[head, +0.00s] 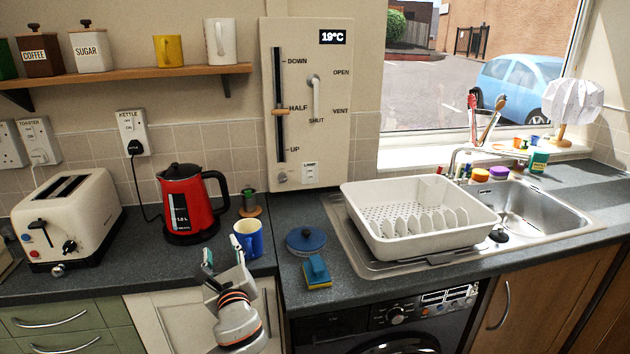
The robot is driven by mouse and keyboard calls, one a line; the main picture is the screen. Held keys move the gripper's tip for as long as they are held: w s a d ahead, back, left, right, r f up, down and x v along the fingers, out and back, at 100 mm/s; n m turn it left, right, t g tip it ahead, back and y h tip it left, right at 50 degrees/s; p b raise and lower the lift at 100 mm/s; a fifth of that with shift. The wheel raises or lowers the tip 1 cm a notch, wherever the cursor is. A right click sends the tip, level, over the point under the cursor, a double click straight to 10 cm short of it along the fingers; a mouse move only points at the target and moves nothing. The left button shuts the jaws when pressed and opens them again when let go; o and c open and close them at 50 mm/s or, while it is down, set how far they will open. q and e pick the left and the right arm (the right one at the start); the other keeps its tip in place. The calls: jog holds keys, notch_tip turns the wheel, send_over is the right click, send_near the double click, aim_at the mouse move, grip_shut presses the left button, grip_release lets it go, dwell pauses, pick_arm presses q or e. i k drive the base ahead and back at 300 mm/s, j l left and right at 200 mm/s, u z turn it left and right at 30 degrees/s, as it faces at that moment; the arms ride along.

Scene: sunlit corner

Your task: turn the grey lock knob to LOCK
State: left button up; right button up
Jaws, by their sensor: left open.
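A cream wall panel (345,150) stands behind the counter. A small round grey knob (282,177) sits at its lower left, beside the lamp switch (309,173). No LOCK label can be read near the knob, and its setting is too small to tell. Higher on the panel, a pale lever handle (316,95) hangs down among the words OPEN, VENT and SHUT. My left gripper (222,254) is open and empty at the counter's front edge, below and left of the knob and apart from it. My right gripper is not in view.
A blue mug (247,238) stands just behind my left gripper. A blue lidded pot (306,240) and a sponge (317,272) are to its right, a red kettle (187,205) to its left. A white dish rack (385,234) stands right of the panel.

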aim_at(282, 178)
jog(key=i+l+z, duration=0.1)
jog(key=i, duration=0.4)
jog(key=i+l+z, duration=0.1)
jog(key=i, duration=0.45)
jog(key=l, duration=0.1)
